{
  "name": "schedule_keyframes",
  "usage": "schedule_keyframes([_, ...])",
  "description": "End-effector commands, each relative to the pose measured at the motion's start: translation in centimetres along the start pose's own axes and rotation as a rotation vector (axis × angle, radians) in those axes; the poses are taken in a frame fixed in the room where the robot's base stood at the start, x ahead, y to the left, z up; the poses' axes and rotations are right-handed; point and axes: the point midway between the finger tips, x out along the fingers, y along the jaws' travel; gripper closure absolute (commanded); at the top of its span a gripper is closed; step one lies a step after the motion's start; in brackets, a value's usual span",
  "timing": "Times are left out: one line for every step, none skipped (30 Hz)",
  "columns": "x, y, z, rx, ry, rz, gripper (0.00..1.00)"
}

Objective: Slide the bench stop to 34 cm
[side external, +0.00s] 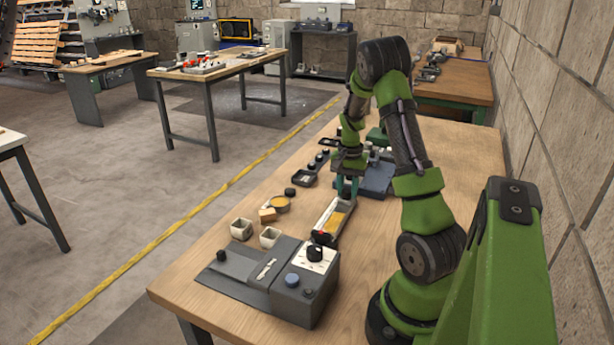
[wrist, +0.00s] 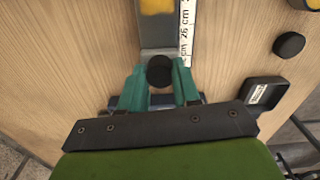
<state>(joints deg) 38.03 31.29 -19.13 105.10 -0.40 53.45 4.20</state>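The bench stop's round black knob (wrist: 160,71) shows in the wrist view, over the near end of a grey rail (wrist: 160,40). My gripper (wrist: 160,74) has its teal fingers on either side of the knob, close against it, and looks shut on it. The stop's body under the fingers is mostly hidden. The exact reading at the stop is unclear. In the side external view my gripper (side external: 347,187) is down at the far end of the rail (side external: 333,216), which has a yellow patch.
A grey control box (side external: 300,290) with knobs stands at the table's near end. A black puck (wrist: 289,45) and a dark tray (wrist: 266,93) are right of the scale.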

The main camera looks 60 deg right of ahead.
Motion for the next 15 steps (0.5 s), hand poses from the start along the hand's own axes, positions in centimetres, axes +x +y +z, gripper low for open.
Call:
schedule_keyframes([0.0,0.0,0.0,0.0,0.0,0.0,0.93])
schedule_keyframes([0.0,0.0,0.0,0.0,0.0,0.0,0.98])
schedule_keyframes([0.0,0.0,0.0,0.0,0.0,0.0,1.0])
schedule_keyframes([0.0,0.0,0.0,0.0,0.0,0.0,1.0])
schedule_keyframes([0.0,0.0,0.0,0.0,0.0,0.0,1.0])
schedule_keyframes([0.0,0.0,0.0,0.0,0.0,0.0,1.0])
schedule_keyframes([0.0,0.0,0.0,0.0,0.0,0.0,1.0])
schedule_keyframes([0.0,0.0,0.0,0.0,0.0,0.0,1.0])
schedule_keyframes([-0.1,0.0,0.1,-0.001,0.0,0.0,1.0])
schedule_keyframes([-0.1,-0.1,0.3,-0.001,0.0,0.0,1.0])
schedule_keyframes([-0.1,-0.1,0.6,-0.002,-0.001,0.0,1.0])
schedule_keyframes([-0.1,-0.3,1.2,-0.004,-0.001,0.0,1.0])
schedule_keyframes([-0.1,-0.3,1.8,-0.004,-0.001,0.0,1.0])
schedule_keyframes([-0.1,-0.5,2.5,-0.006,-0.001,0.0,1.0])
schedule_keyframes([-0.1,-0.6,3.6,-0.006,-0.002,-0.001,1.0])
